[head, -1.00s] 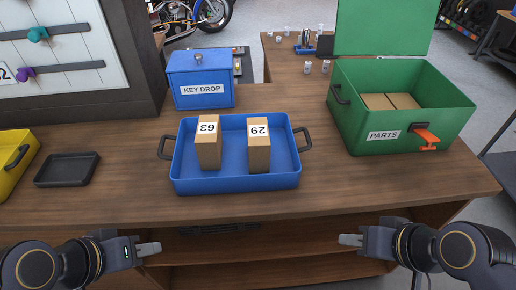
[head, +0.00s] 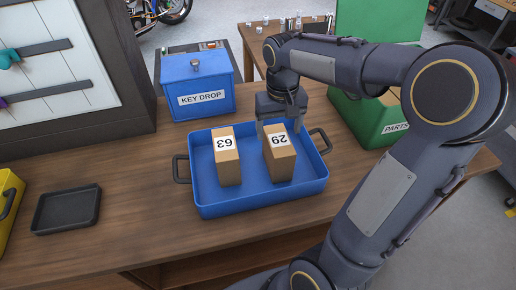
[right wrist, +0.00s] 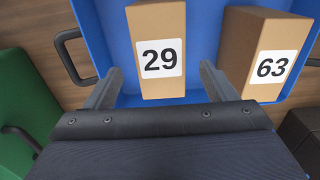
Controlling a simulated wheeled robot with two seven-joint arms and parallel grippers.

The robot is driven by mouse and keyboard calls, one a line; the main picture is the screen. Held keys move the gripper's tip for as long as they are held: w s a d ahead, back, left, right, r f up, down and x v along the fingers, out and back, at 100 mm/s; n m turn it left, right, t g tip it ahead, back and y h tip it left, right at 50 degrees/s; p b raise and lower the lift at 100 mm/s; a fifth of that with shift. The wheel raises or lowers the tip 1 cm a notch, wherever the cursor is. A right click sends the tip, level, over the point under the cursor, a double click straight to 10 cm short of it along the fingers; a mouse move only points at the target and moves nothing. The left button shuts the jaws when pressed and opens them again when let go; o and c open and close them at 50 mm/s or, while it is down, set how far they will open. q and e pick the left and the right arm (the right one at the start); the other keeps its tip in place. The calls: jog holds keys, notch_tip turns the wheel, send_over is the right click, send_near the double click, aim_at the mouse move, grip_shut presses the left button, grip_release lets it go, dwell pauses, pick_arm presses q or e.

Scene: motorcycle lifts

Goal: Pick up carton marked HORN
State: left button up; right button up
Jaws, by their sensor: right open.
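No marking reading HORN shows in either view. Two tan cartons stand in the blue tray (head: 250,206): one with a white label reading 63 (head: 228,165) and one reading 29 (head: 280,163). The right wrist view shows the same labels upright, on carton 29 (right wrist: 158,85) and carton 63 (right wrist: 265,50). My right gripper (head: 280,127) is open and empty at the far side of carton 29. In the right wrist view its fingers (right wrist: 160,85) stand apart, left and right of carton 29, with no contact clear. My left gripper is out of view.
A green PARTS box (head: 372,128) at right is partly hidden by my right arm; a bit of carton (head: 388,98) shows inside. A blue KEY DROP box (head: 197,84) stands behind the tray. A black tray (head: 66,210) and a yellow bin (head: 8,200) are at left.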

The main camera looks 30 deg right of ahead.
aim_at(279, 140)
jog(key=f, duration=0.7)
jog(key=shift+s+a+p, duration=0.2)
jog(key=shift+s+p, duration=0.15)
jog(key=shift+p, duration=0.05)
jog(key=shift+r, duration=0.1)
jog(key=c, duration=1.2)
jog(key=shift+r, duration=0.15)
